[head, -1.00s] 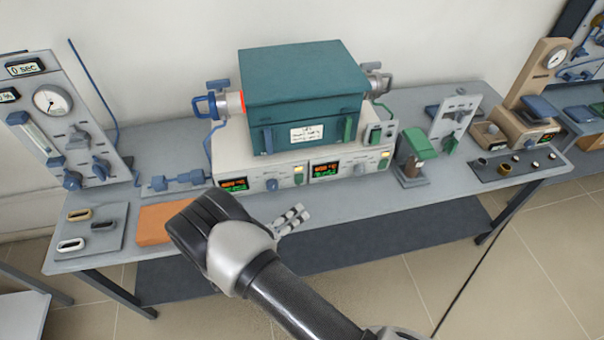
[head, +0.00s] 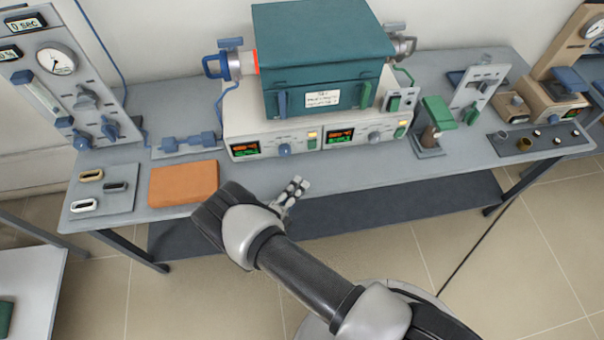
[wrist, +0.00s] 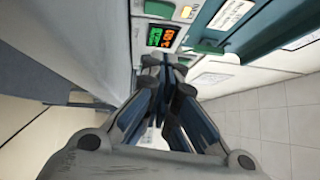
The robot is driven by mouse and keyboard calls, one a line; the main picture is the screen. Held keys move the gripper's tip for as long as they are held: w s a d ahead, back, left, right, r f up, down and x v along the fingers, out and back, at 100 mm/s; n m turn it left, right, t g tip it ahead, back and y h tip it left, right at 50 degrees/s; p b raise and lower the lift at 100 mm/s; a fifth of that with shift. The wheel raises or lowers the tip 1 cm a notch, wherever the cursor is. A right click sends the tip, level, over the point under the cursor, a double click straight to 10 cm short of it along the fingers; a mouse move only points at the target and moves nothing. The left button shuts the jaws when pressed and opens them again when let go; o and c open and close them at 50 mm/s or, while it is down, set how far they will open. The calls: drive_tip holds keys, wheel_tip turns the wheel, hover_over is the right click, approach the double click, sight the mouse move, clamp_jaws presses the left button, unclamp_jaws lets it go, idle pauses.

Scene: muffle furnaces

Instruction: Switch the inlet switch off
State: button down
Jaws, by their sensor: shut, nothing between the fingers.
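No label in view reads as the inlet switch, so I cannot tell which control it is. The teal furnace (head: 325,60) sits on a white control base (head: 300,135) with two lit displays, round knobs and small lit switches. A side panel (head: 402,98) with a green switch is at the furnace's right. A gauge panel (head: 55,90) with blue knobs stands at the left. My gripper (head: 297,187) is shut and empty, in front of the bench edge and below the control base. In the wrist view its fingertips (wrist: 167,62) meet, with a lit display (wrist: 163,36) beyond them.
An orange block (head: 183,184) and a grey plate (head: 104,192) with several small pieces lie at the bench's front left. A stand with a green top (head: 436,112) is to the right. Blue fittings (head: 190,143) lie left of the base. The floor in front is clear.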

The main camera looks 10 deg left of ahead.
sight(312, 145)
drive_tip(key=b+x, duration=0.1)
drive_tip(key=x, duration=0.8)
drive_tip(key=shift+d, duration=0.1)
drive_tip(key=shift+w+a+b, duration=0.2)
drive_tip(key=shift+w+a, duration=0.05)
drive_tip(key=shift+w, duration=0.3)
drive_tip(key=shift+w+a+b, duration=0.15)
drive_tip(key=shift+w+a, duration=0.1)
drive_tip(key=shift+w, duration=0.35)
drive_tip(key=shift+w+a+r, duration=0.2)
drive_tip(key=shift+w, duration=0.35)
drive_tip(key=shift+w+r, duration=0.1)
